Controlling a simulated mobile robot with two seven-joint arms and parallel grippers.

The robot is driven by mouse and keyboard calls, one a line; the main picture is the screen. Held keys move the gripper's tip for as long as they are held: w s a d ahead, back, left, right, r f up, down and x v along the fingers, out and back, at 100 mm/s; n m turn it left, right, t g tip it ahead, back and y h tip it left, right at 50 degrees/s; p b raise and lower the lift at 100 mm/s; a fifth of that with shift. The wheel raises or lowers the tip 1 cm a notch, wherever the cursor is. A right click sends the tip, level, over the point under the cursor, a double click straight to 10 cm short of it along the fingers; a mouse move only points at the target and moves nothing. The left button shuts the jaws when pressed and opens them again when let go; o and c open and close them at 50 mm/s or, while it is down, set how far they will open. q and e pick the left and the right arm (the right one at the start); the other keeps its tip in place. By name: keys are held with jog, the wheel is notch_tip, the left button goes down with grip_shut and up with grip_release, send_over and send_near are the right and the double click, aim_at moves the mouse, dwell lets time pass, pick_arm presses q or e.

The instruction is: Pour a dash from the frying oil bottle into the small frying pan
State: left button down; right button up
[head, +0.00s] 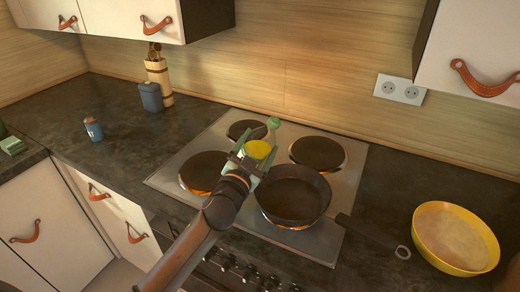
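The small frying pan (293,200) is dark and sits on the front right burner of the hob, its handle reaching to the right. My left gripper (255,158) is above the hob, just beyond the pan's upper left rim. It appears shut around a bottle (258,149) with a yellow part and a green knob-like end (273,123); this looks like the frying oil bottle. Much of the bottle is hidden by the gripper, so its exact tilt is unclear. No stream of oil shows. My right gripper is not in view.
The hob (168,180) has other bare burners. A yellow bowl (455,238) stands on the counter at right. A blue canister (151,97), a utensil holder (160,80) and a small blue jar (93,129) stand at left. Upper cabinets overhang the back. The left counter is mostly clear.

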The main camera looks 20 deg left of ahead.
pick_arm(q)
jog(key=f+m+b, duration=0.1)
jog(key=b, duration=0.1)
jog(key=f+m, duration=0.1)
jog(key=shift+a+f+m+h+b, duration=0.25)
jog(key=shift+f+m+h+b, duration=0.05)
jog(key=shift+h+b, duration=0.1)
jog(key=f+m+b, duration=0.1)
jog(key=m, duration=0.1)
jog(key=a+m+h+b, duration=0.1)
jog(key=m, duration=0.1)
jog(key=a+f+m+t+b, duration=0.1)
jog(key=m+b, duration=0.1)
jog(key=m, duration=0.1)
jog(key=shift+w+a+f, duration=0.15)
jog(key=shift+a+f, duration=0.05)
jog(key=shift+f, duration=0.15)
jog(key=shift+r+h+p, duration=0.3)
jog(key=shift+r+p, duration=0.05)
jog(key=shift+r, duration=0.05)
jog(key=shift+f+m+b, duration=0.35)
jog(key=shift+m+b, duration=0.1)
jog(key=shift+m, duration=0.35)
jog(key=shift+a+m, duration=0.1)
jog(key=shift+m, duration=0.3)
